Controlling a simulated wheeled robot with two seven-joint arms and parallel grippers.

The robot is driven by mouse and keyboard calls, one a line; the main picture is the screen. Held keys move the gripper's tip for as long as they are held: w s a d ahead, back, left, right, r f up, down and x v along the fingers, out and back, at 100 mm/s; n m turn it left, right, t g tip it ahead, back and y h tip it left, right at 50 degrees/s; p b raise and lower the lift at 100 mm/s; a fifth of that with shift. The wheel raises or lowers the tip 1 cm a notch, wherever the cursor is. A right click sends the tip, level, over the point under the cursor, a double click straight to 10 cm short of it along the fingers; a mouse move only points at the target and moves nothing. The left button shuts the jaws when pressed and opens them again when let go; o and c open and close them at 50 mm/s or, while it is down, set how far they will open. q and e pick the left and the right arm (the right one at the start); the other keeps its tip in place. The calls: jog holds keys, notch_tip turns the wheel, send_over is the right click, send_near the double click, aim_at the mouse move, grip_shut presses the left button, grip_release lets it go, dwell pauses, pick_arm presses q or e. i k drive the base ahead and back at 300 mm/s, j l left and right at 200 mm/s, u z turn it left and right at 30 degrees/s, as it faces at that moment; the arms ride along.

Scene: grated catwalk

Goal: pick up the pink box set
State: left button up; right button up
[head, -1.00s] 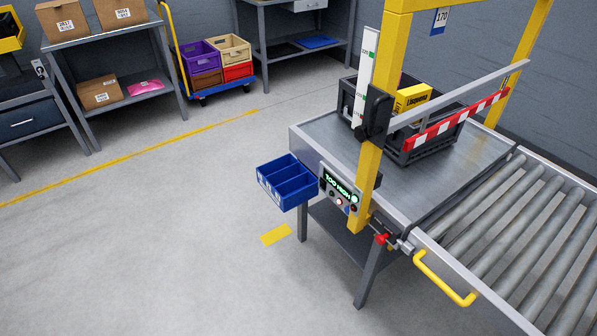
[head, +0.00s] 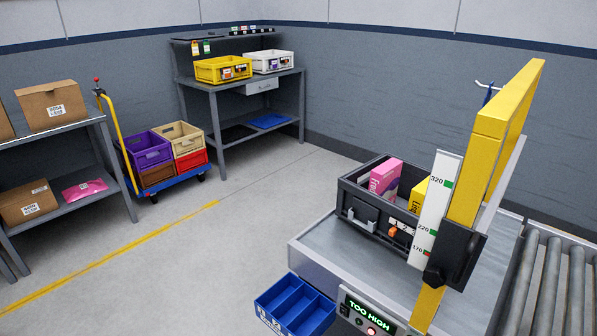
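A pink box (head: 385,177) stands upright in a dark grey crate (head: 352,205) on the metal table at the right. It rises above the crate's rim, and its lower part is hidden by the crate wall. A yellow box (head: 418,195) stands to its right in the same crate, partly hidden by the white height scale. Neither of my grippers shows in the head view.
A yellow gate post (head: 470,190) with a height scale (head: 436,205) stands in front of the crate's right side. A display (head: 369,312) reads "TOO HIGH". A blue bin (head: 295,305) hangs at the table's front-left edge. Rollers (head: 548,285) lie right.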

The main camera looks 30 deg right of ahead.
aim_at(383, 178)
jog(key=i+j, duration=0.1)
jog(key=i, duration=0.45)
jog(key=i+j, duration=0.1)
jog(key=i, duration=0.4)
jog(key=i+j, duration=0.1)
jog(key=i, duration=0.45)
jog(key=i+z, duration=0.3)
jog(key=z, duration=0.2)
jog(key=i+z, duration=0.25)
jog(key=z, duration=0.25)
jog(key=i+j+z, duration=0.25)
jog(key=z, duration=0.2)
jog(key=i+j+z, duration=0.25)
jog(key=z, duration=0.25)
